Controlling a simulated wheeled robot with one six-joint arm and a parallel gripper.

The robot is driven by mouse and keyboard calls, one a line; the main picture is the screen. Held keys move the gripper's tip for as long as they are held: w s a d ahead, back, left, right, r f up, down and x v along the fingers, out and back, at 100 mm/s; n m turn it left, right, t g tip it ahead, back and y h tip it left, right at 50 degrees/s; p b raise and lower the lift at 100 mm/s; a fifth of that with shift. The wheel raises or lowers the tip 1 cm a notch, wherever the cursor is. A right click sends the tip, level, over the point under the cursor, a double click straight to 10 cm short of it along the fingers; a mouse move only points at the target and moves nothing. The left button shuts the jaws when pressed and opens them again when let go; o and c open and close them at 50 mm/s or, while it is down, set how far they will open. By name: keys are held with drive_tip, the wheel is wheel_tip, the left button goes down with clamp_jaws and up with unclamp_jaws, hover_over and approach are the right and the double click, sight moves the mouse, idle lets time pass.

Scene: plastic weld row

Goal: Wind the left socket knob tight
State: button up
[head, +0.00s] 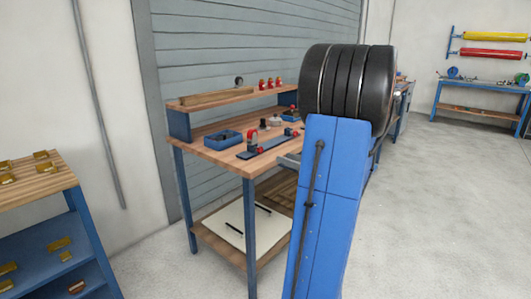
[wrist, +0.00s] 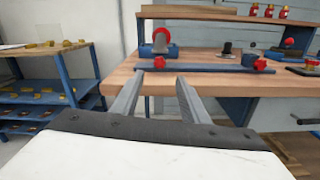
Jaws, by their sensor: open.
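A dark blue bar lies on the workbench; it shows in the wrist view (wrist: 210,68) and in the head view (head: 270,146). The left red knob (wrist: 160,62) sits on the front of the bar near its left end. A second red knob (wrist: 260,65) sits near the right end. My gripper (wrist: 159,80) is open and empty. In the wrist view its two fingers point at the bar, with the left knob between and beyond their tips, apparently apart from it.
Behind the left knob stands a clamp with a round red part (wrist: 161,36). A blue bin (head: 222,139) is left of the bar on the wooden bench (head: 220,157). A raised shelf (head: 225,99) runs along the back. A side rack (wrist: 45,82) with brass parts stands left.

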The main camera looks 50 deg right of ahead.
sight(261, 150)
drive_tip(key=w, duration=0.7)
drive_tip(key=w+a, duration=0.1)
drive_tip(key=w, duration=0.3)
drive_tip(key=shift+w, duration=0.2)
clamp_jaws()
